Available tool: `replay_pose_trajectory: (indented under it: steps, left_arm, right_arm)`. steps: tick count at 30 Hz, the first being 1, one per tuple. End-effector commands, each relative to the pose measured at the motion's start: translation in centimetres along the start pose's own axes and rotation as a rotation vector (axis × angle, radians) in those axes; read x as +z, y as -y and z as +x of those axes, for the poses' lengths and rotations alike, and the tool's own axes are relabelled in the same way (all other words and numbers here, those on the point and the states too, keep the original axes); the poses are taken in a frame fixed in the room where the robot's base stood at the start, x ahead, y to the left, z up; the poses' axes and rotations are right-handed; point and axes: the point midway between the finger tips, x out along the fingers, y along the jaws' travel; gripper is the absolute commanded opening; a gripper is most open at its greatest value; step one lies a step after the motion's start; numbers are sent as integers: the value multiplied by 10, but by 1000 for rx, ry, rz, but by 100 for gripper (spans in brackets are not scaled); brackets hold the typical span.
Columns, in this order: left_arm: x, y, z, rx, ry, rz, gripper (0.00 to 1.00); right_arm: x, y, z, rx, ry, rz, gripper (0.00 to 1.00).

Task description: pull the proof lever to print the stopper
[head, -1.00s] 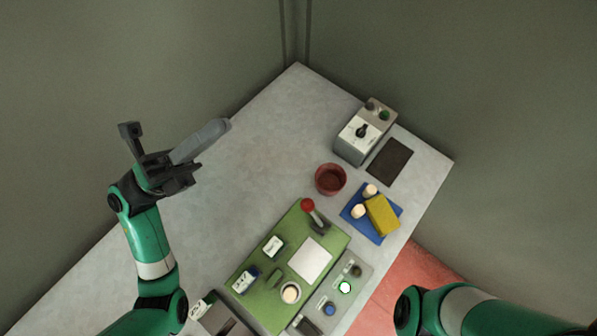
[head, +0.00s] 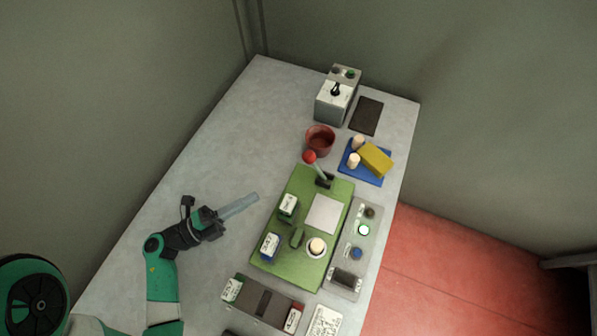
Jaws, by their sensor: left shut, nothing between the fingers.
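The lever has a red ball knob (head: 310,157) on a thin shaft that leans up and left from a dark bracket (head: 325,181) at the far end of a green board (head: 271,221). A white sheet (head: 324,213) lies on the board in front of the lever. A pale round stopper (head: 317,245) sits in a white ring on the board's near part. My left gripper (head: 255,197) is shut and empty, left of the board. It points right and is apart from the lever. My right gripper is out of view.
A red bowl (head: 320,139) stands just behind the knob. A blue tray (head: 374,179) holds a yellow block (head: 375,160) and pale stoppers. A grey panel (head: 337,277) lies along the board's right side. The table's left part (head: 215,150) is clear.

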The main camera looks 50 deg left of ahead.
Motion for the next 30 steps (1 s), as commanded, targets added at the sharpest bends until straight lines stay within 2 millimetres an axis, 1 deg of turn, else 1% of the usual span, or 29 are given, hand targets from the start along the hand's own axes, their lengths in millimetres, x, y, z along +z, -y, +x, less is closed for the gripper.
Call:
replay_pose_trajectory:
  steps: [2,6,17,20,23,30]
  left_arm:
    - [4,-5,-6,-4,41,-13,0]
    - [12,-4,-11,-10,74,-12,0]
    - [12,-4,-9,-10,72,-10,0]
    - [12,-4,-4,-9,68,-9,0]
    - [12,-4,6,-9,64,-9,0]
    - [13,-4,41,-10,61,-8,0]
  right_arm:
    - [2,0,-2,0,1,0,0]
    - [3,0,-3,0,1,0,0]
    - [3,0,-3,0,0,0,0]
    - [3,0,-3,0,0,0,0]
    - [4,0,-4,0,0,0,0]
    - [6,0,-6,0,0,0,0]
